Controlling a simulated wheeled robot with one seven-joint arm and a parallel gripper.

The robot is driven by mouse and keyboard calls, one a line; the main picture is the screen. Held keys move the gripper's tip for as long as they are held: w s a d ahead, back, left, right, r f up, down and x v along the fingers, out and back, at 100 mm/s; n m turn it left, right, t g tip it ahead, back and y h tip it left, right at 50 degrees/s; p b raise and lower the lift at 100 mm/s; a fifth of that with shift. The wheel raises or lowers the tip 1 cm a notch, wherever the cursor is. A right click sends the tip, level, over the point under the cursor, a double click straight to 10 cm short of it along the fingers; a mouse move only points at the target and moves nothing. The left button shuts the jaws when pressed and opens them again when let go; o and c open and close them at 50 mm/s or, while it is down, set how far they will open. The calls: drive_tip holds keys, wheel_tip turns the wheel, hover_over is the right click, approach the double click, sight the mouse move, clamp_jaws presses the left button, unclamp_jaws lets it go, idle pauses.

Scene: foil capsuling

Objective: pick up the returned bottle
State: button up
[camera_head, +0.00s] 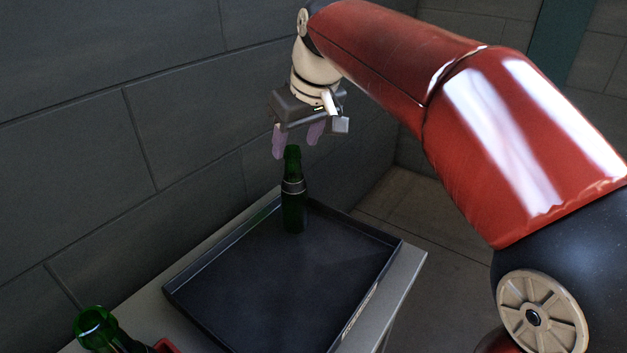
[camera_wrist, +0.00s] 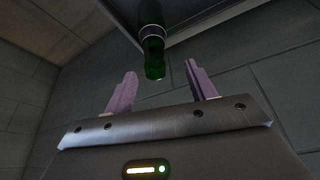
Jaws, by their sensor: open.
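A green bottle (camera_head: 293,205) with a silver band at its neck stands upright on a dark tray (camera_head: 270,280), near the tray's back corner. My gripper (camera_head: 297,143) is above the bottle with its two purple fingers apart, and it holds nothing. The bottle's mouth is close to the level of the fingertips in the head view. In the wrist view the bottle (camera_wrist: 153,50) shows mouth-first beyond and between the spread fingers of the gripper (camera_wrist: 161,72). I cannot tell whether the bottle's mouth is between the fingers in depth.
The tray lies on a light table (camera_head: 400,285) beside a grey block wall (camera_head: 80,160). Another green bottle (camera_head: 97,330) stands at the lower left, next to a red object (camera_head: 167,346), both partly cut off. The tray's middle is bare.

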sight(291, 161)
drive_tip(key=shift+w+a, duration=0.15)
drive_tip(key=shift+w, duration=0.3)
drive_tip(key=shift+w+f, duration=0.2)
drive_tip(key=shift+f, duration=0.05)
drive_tip(key=b+x, duration=0.1)
drive_tip(key=x, duration=0.6)
drive_tip(key=shift+w+f, duration=0.1)
drive_tip(key=shift+w, duration=0.15)
clamp_jaws()
